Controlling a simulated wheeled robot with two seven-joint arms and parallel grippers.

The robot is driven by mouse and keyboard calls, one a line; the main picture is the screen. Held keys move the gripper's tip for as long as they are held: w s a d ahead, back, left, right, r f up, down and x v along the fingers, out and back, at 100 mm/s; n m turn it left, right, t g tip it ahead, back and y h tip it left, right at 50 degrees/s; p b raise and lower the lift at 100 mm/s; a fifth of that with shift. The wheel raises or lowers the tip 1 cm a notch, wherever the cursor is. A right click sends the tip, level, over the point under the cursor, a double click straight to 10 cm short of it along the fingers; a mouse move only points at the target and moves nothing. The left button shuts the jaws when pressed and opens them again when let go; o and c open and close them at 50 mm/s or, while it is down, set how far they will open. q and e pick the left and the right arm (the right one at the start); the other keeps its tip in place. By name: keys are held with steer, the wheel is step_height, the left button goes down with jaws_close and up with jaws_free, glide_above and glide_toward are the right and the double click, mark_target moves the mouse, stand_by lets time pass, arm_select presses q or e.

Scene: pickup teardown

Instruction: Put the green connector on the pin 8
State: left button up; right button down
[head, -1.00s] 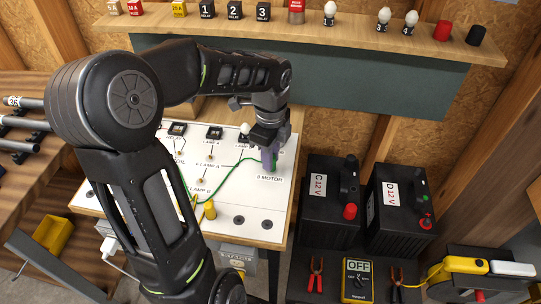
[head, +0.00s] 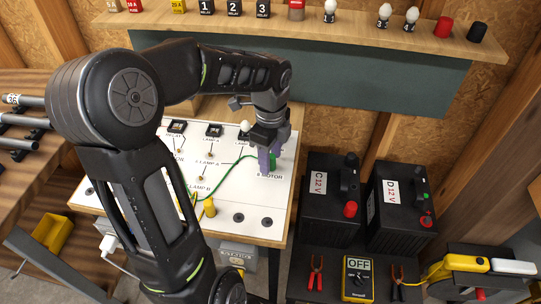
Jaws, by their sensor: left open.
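My left gripper (head: 270,158) is open and points down over the right side of the white board (head: 255,208), just above the MOTOR label. The green connector (head: 272,161) shows beside and partly behind its fingers. It stands roughly upright at the motor spot. Pin 8 itself is hidden, so I cannot tell how fully the connector sits on it. A green wire (head: 229,178) runs from the connector in a curve left across the board. My right gripper is not in view.
A yellow connector (head: 210,208) stands on the board's front part. A white bulb (head: 245,127) is close left of my gripper. Black batteries (head: 331,205) stand right of the board. A shelf (head: 330,38) with fuses, relays and bulbs is behind.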

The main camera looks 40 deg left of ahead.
arm_select(q)
steer(key=shift+r, duration=0.15)
step_height(320, 180, up, 8)
steer(key=shift+f, duration=0.2)
stand_by(0.7)
